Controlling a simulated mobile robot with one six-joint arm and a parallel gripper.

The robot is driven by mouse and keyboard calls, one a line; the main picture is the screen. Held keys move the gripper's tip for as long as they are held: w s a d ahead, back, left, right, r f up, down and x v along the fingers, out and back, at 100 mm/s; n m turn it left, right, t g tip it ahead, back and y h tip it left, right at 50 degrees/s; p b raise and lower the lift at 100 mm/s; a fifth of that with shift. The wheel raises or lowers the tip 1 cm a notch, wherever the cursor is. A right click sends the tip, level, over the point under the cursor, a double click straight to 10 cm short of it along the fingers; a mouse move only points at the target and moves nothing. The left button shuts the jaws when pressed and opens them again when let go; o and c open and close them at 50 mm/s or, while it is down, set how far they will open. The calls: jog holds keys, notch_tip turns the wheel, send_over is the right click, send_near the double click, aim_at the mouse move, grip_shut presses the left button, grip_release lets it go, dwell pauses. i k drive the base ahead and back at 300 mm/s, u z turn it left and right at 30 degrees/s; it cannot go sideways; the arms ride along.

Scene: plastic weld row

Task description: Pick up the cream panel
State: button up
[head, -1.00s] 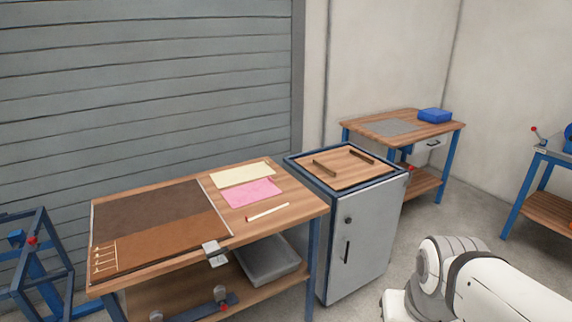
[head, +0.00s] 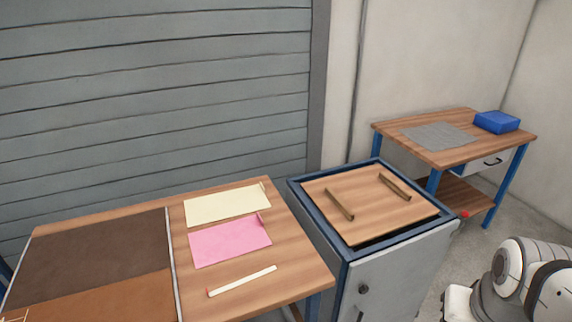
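The cream panel (head: 226,204) lies flat near the back right of the wooden workbench (head: 298,262) in the head view. A small raised tab shows at its right end. A pink panel (head: 229,241) lies just in front of it, close along its near edge. My gripper is not in view; only part of my white arm shows at the lower right, well away from the panel.
A pale stick with a red end (head: 242,281) lies in front of the pink panel. Dark and brown mats (head: 95,245) cover the bench's left. A cabinet (head: 397,278) with two wooden bars on top stands to the right. A farther bench (head: 462,150) holds a grey sheet and blue box.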

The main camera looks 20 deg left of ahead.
aim_at(210, 209)
jog(key=u, duration=0.45)
jog(key=i, duration=1)
jog(key=u, duration=0.6)
jog(key=k, duration=0.9)
jog(key=u, duration=0.15)
jog(key=i, duration=0.9)
jog(key=z, duration=0.1)
